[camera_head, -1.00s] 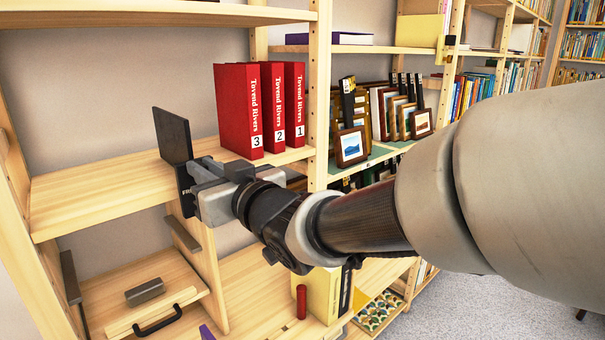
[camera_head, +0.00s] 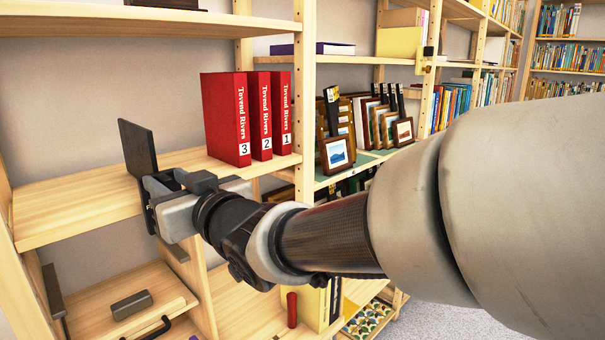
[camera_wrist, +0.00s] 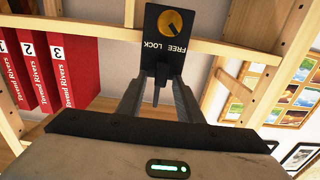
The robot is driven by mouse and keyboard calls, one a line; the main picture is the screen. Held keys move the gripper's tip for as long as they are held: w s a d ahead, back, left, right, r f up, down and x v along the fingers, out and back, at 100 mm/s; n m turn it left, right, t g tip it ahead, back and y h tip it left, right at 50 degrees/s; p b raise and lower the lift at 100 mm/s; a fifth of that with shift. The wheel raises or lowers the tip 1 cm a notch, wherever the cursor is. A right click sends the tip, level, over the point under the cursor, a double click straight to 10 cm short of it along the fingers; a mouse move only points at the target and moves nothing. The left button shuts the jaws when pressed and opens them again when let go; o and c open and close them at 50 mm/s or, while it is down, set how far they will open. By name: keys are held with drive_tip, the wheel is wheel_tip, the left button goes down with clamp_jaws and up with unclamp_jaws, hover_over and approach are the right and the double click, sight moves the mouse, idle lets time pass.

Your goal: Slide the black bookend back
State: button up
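The black bookend (camera_head: 138,148) stands upright on the wooden shelf, left of the red binders and apart from them. Its front plate hangs at the shelf's front edge; in the wrist view this plate (camera_wrist: 183,42) carries a yellow dial and the words FREE and LOCK, seen upside down. My gripper (camera_head: 150,192) is at this front part. In the wrist view its fingers (camera_wrist: 160,80) close in on a small dark tab below the dial and look shut on it. The red binders (camera_head: 228,120), numbered 3, 2 and 1, stand upright against the right post.
Bare shelf (camera_head: 75,208) lies left of the bookend, and a gap separates it from the binders. Framed prints (camera_head: 337,152) stand in the bay to the right. A lower compartment holds a grey block (camera_head: 131,305). Wooden posts (camera_head: 304,100) divide the bays.

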drive_tip(key=b+v, duration=0.2)
drive_tip(key=v, duration=1.5)
drive_tip(key=shift+s+b, duration=0.2)
drive_tip(key=shift+b, duration=0.15)
drive_tip(key=shift+d, duration=0.15)
